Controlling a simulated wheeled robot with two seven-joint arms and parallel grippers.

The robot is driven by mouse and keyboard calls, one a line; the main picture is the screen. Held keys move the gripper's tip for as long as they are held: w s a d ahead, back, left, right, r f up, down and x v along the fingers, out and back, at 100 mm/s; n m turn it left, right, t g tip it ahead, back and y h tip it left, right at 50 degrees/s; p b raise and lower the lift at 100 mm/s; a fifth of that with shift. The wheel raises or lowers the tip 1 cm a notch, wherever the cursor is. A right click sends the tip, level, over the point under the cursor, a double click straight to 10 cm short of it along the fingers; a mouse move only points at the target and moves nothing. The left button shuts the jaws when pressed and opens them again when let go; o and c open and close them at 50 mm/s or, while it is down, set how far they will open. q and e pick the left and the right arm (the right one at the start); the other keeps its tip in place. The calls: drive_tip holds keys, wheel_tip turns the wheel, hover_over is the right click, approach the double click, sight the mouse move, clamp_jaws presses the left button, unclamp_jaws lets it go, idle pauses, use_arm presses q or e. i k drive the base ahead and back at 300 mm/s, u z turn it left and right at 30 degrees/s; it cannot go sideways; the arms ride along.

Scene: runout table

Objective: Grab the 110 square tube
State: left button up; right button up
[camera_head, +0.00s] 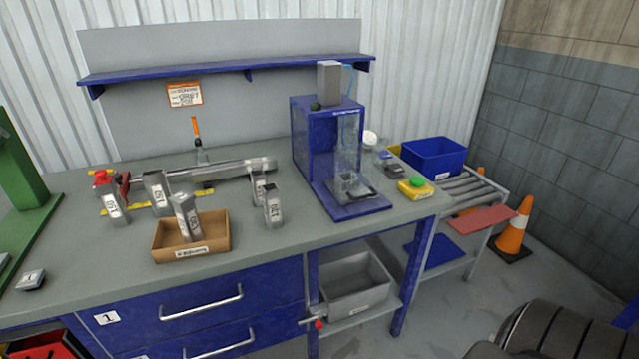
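Several short grey metal square tubes stand on the workbench, each with a dark number on its side. One tube (112,204) stands at the left, and another tube (158,192) stands behind and right of it. A third tube (187,219) stands tilted in an open cardboard box (222,244). Two more stand close together right of the box: a rear tube (258,187) and a front tube (273,208). The numbers are too small and slanted for me to tell which reads 110. Neither of my grippers is in view.
The grey workbench (110,268) has a long metal rail (235,170) behind the tubes. A blue press (325,145) stands right of them. A blue bin (434,157) and a roller conveyor (470,190) are at the far right. The front left bench top is mostly clear.

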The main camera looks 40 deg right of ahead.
sight(258, 177)
drive_tip(key=z, duration=0.7)
drive_tip(key=k, duration=0.55)
drive_tip(key=z, duration=0.65)
drive_tip(key=i, duration=1.55)
drive_tip(key=u, duration=0.35)
